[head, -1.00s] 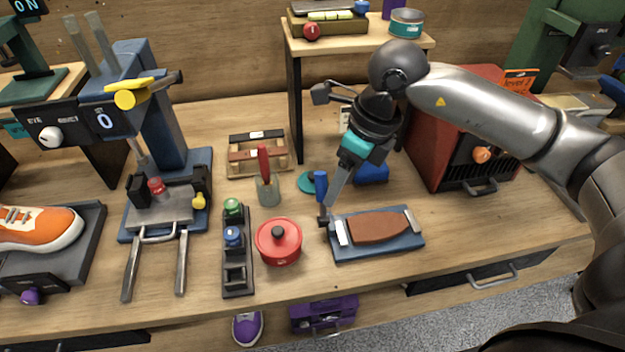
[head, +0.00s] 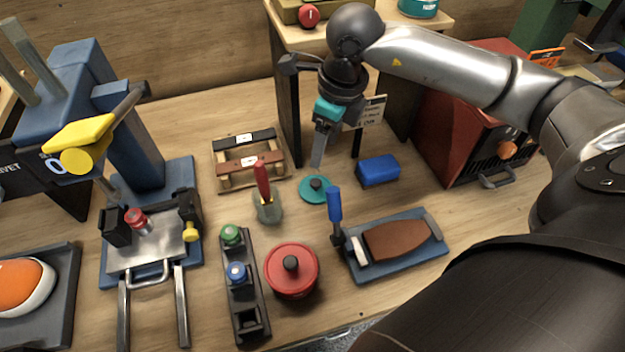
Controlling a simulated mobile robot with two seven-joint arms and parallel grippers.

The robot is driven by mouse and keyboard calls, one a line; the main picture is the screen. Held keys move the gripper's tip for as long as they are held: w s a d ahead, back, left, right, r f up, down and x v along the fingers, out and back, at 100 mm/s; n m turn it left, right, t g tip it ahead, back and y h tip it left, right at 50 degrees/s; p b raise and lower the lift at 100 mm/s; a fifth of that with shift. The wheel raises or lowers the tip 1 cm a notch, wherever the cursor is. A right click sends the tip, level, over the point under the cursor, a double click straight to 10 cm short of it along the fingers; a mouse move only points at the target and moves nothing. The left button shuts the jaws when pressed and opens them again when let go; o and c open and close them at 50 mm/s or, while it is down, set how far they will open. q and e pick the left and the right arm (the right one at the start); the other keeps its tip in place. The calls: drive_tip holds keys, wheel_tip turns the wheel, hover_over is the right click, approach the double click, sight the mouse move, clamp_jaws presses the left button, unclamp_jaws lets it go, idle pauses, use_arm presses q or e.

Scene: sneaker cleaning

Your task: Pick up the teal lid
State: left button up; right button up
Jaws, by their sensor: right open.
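The teal lid (head: 314,190) is a small round disc with a dark knob. It lies flat on the table, behind the red pot and left of the blue block. My right gripper (head: 317,168) comes down from above and behind it, with its fingertips just over the lid's far edge. It is open and holds nothing. From this angle I cannot tell whether it touches the lid. My left gripper does not show.
A jar with a red-handled tool (head: 267,205) stands left of the lid, and a blue block (head: 378,170) lies to its right. A red pot (head: 291,270), a blue-handled tool (head: 335,205) and a blue tray (head: 400,268) are in front. A wooden rack (head: 238,180) is behind left.

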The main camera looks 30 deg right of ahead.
hover_over(316, 182)
drive_tip(key=s, duration=0.1)
wheel_tip(316, 182, down, 6)
drive_tip(key=shift+s+f, duration=0.1)
drive_tip(key=shift+f, duration=0.1)
drive_tip(key=shift+f+b, duration=0.3)
drive_tip(key=shift+f, duration=0.15)
drive_tip(key=f, duration=0.2)
drive_tip(key=w+f, duration=0.1)
drive_tip(key=f, duration=0.1)
drive_tip(key=shift+f, duration=0.4)
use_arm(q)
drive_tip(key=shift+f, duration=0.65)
use_arm(e)
drive_tip(key=shift+c, duration=0.3)
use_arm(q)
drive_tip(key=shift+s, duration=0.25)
use_arm(e)
clamp_jaws()
